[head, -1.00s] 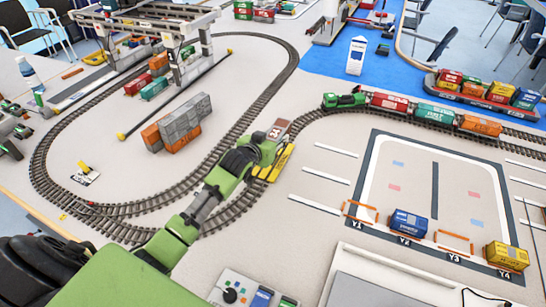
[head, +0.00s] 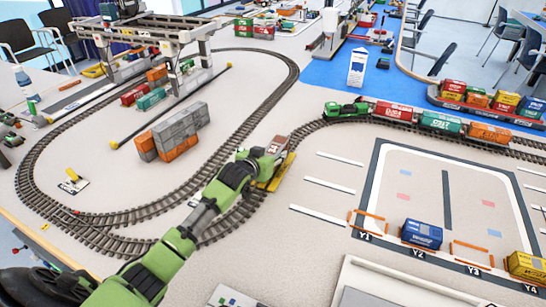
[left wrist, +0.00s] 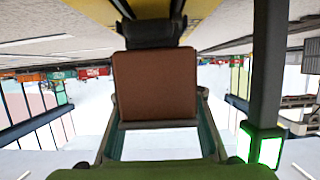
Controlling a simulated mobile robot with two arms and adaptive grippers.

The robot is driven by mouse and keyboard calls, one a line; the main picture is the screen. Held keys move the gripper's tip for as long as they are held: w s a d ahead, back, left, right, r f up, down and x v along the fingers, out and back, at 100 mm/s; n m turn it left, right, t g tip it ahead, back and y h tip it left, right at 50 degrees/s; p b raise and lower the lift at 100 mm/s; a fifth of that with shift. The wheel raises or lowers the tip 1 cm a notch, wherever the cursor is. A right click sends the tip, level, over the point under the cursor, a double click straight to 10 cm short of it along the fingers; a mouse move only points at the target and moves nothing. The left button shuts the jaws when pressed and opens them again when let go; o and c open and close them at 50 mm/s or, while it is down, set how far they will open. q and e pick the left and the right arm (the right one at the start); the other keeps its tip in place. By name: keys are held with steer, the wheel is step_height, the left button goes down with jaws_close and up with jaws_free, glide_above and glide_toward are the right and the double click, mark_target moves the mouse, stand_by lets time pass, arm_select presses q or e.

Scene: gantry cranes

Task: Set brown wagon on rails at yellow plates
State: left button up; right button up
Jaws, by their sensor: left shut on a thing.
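The brown wagon (head: 278,144) is at the tip of my left arm in the head view, over or at the yellow plates (head: 284,168) beside the curved track. My left gripper (head: 268,152) is shut on it. In the left wrist view the brown wagon (left wrist: 155,85) fills the middle, and the yellow plates (left wrist: 200,30) show at the top edge. My arm hides part of the track, and I cannot tell whether the wheels touch the rails. My right gripper is not in view.
A green locomotive (head: 347,109) with several container wagons stands on the track to the right. Grey and orange containers (head: 175,133) stand inside the loop. A gantry crane (head: 150,45) is at the back left. A marked yard with a blue container (head: 421,234) lies at right.

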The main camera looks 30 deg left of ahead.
arm_select(q)
steer(key=shift+r, duration=0.1)
steer(key=o, duration=1)
steer(key=shift+f, duration=0.2)
steer(key=shift+r, duration=0.1)
steer(key=shift+s+r, duration=0.1)
steer(key=v, duration=1.1)
steer(key=shift+s, duration=0.4)
steer(key=shift+r, duration=0.1)
